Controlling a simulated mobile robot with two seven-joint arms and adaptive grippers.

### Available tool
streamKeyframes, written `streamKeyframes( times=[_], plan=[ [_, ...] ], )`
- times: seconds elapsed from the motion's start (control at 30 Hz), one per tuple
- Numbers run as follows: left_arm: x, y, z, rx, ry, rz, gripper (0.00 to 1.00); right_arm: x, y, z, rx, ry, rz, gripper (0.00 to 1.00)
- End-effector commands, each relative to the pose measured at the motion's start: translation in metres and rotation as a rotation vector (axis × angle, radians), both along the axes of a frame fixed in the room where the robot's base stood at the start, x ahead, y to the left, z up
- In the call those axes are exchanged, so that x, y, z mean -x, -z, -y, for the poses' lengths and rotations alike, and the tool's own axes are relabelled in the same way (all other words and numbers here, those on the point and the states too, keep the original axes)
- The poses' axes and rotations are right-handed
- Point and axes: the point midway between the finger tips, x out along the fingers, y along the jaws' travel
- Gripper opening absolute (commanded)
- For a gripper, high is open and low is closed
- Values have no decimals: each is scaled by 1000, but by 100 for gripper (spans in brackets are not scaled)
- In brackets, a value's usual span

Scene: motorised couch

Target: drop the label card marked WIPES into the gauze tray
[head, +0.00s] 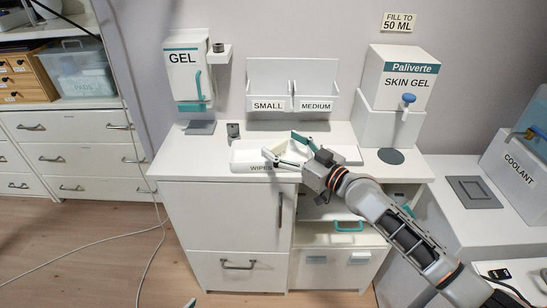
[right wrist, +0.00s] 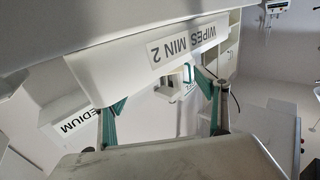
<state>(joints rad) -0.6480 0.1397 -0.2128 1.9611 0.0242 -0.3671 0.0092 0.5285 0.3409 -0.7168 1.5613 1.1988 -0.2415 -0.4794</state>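The label card marked WIPES (head: 261,168) sits on the front of a long white tray (head: 240,153) on the counter. In the right wrist view the card (right wrist: 183,42) reads WIPES MIN 2, upside down, on the white tray front. My right gripper (head: 286,149) is over the tray, just right of the card, its teal-and-grey fingers spread. In the right wrist view the open fingers (right wrist: 160,103) have nothing held between them. No tray labelled gauze can be made out. A teal tip of what looks like my left gripper (head: 190,303) shows at the bottom edge; its state is hidden.
Behind the tray stands a white holder (head: 292,80) marked SMALL and MEDIUM. A GEL dispenser (head: 184,80) hangs at left, and a SKIN GEL box (head: 400,80) stands right. A small grey object (head: 233,131) stands by the tray. The counter's left front is clear.

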Motion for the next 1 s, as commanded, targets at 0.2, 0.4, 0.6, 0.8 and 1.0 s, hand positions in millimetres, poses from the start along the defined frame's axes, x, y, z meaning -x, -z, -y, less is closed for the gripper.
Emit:
streamKeyframes(
  times=[0.2,0.4,0.6,0.8,1.0],
  plan=[
    [0,0,0,-2,0,0,40,0,0,0,0,0,0,73],
    [0,0,0,-2,0,0,40,13,1,14,1,1,-1,73],
    [0,0,0,0,0,-1,40,42,2,43,4,0,-1,73],
    [0,0,0,0,0,0,40,68,1,69,3,0,-1,73],
    [0,0,0,0,0,0,40,82,0,82,1,0,0,73]
  ],
)
